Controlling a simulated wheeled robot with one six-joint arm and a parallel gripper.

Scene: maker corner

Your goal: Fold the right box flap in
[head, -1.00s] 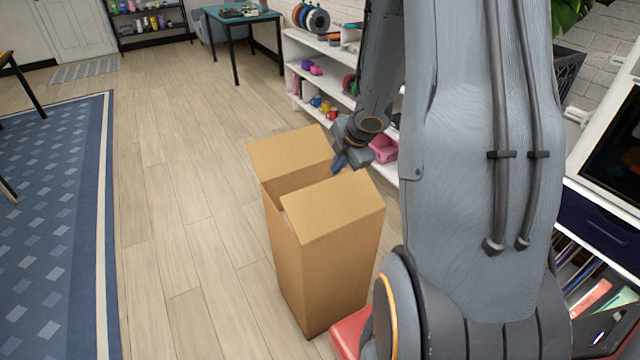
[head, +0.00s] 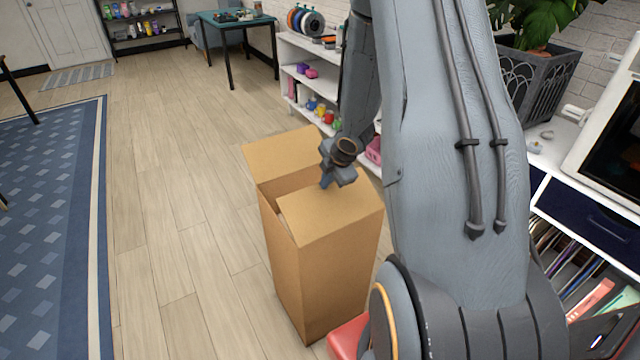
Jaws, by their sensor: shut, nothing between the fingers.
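A tall open cardboard box (head: 325,285) stands on the floor in the middle of the head view. Its far flap (head: 285,152) slants up and away from the opening. Its near flap (head: 330,212) reaches from the near rim over part of the opening, not flat. A dark gap into the box shows between the two. I cannot pick out separate side flaps; the far right rim is behind my gripper. My gripper (head: 325,183) is shut and empty, pointing down at the inner edge of the near flap. I cannot tell whether it touches the cardboard.
A white shelf (head: 298,92) with small items stands behind the box. A red object (head: 347,335) is at the box's lower right, partly behind my arm. A cabinet with books (head: 575,265) is at right. Bare wood floor (head: 185,230) lies left of the box, beside a blue rug (head: 50,220).

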